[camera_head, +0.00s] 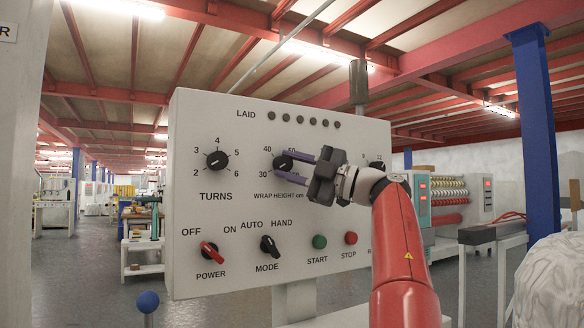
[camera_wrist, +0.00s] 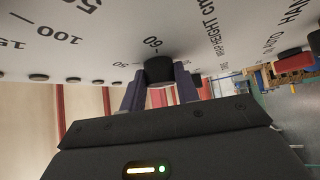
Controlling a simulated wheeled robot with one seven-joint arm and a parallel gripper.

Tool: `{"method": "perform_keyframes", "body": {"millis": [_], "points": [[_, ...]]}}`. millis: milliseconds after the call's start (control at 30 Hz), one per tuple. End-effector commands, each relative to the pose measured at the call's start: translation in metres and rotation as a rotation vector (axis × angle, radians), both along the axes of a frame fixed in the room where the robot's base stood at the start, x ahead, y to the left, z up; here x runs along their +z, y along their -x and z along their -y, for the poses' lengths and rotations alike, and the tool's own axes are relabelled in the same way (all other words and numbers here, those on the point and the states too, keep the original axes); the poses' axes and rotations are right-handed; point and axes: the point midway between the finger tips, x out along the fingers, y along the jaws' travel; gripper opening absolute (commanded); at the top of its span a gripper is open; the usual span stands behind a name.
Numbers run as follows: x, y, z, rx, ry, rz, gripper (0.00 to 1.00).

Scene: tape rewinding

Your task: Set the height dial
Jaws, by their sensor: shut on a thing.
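The height dial (camera_head: 281,162) is a round black knob on the white control panel (camera_head: 215,120), above the label "WRAP HEIGHT cm". In the head view, numbers 40, 30 and 60 show around it; my gripper hides part of its scale. My gripper (camera_head: 285,164) reaches in from the right, its two purple-grey fingers on either side of the knob. In the wrist view the dial (camera_wrist: 159,71) sits between the fingertips (camera_wrist: 159,84), with 60 printed just above it. The gripper is shut on the dial. The pointer's exact setting is hard to read.
The TURNS dial (camera_head: 217,161) is left of the height dial. The red POWER switch (camera_head: 209,249), black MODE switch (camera_head: 270,246), green START button (camera_head: 319,242) and red STOP button (camera_head: 351,238) lie below. Another dial (camera_head: 378,166) is partly hidden behind my arm.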

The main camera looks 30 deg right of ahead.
Motion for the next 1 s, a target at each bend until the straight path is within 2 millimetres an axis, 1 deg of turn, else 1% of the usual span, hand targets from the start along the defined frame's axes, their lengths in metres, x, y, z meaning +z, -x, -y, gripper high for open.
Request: {"method": "perform_keyframes", "body": {"millis": [267,300,467,767,867,1000], "points": [[0.0,0.0,-0.002,0.005,0.005,0.0,0.08],[-0.001,0.0,-0.002,0.005,0.005,0.0,0.32],[0.0,0.0,-0.001,0.003,0.004,0.0,0.53],[-0.001,0.001,0.001,0.0,0.002,-0.001,0.53],[-0.005,0.007,0.008,-0.003,0.001,-0.001,0.53],[-0.011,0.024,0.024,-0.004,0.002,-0.001,0.53]]}}
